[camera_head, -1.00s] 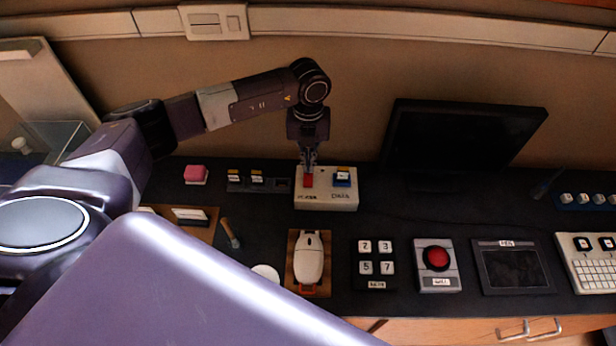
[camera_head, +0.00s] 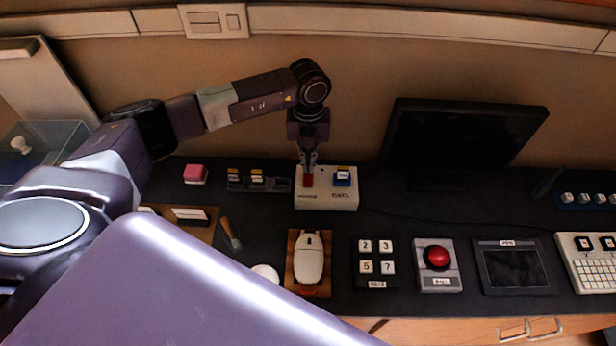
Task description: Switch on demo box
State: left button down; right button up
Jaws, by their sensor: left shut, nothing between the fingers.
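My left gripper (camera_head: 308,170) points straight down over the red switch, shut and empty. Its fingertips are at or just above the switch top; I cannot tell if they touch. My right gripper is not in view.
A dark monitor (camera_head: 462,141) stands behind and right of the box. A white mouse-like device (camera_head: 309,258), number keys (camera_head: 376,257), a red button (camera_head: 437,257) and a tablet (camera_head: 512,267) line the front. A pink block (camera_head: 195,173) and a dark switch strip (camera_head: 258,180) lie left.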

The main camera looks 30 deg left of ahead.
pick_arm(q)
jog(key=shift+f+b, duration=0.65)
jog(key=shift+f, duration=0.3)
jog(key=shift+r, duration=0.2)
jog(key=shift+r+p, duration=2.35)
jog(key=shift+r, duration=1.05)
jog(key=shift+f, duration=0.1)
